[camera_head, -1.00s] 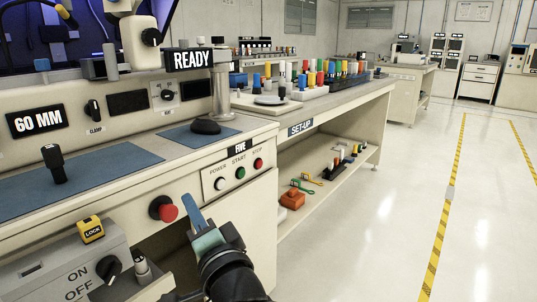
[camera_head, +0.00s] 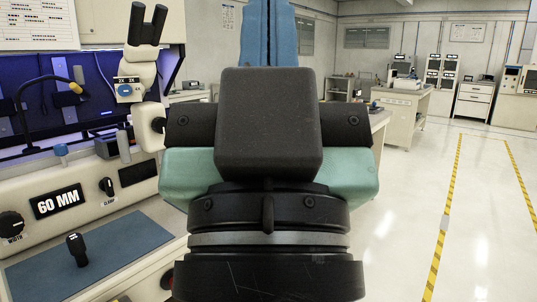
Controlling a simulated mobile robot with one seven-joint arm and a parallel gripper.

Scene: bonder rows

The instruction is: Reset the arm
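My gripper (camera_head: 268,35) fills the middle of the head view, raised close to the camera and seen from behind its black and teal body. Blue finger pieces point up at the top of the picture. I cannot tell from this angle whether they are apart or together, or whether anything is between them. My gripper and wrist hide the set-up bench, most of the machine's front panel and the READY sign.
A bonding machine (camera_head: 45,180) with a 60 MM label, knobs and a microscope (camera_head: 145,45) stands close on the left. A far bench (camera_head: 405,108) and cabinets (camera_head: 473,100) stand at the back. The floor (camera_head: 475,225) on the right is clear, with yellow striped lines.

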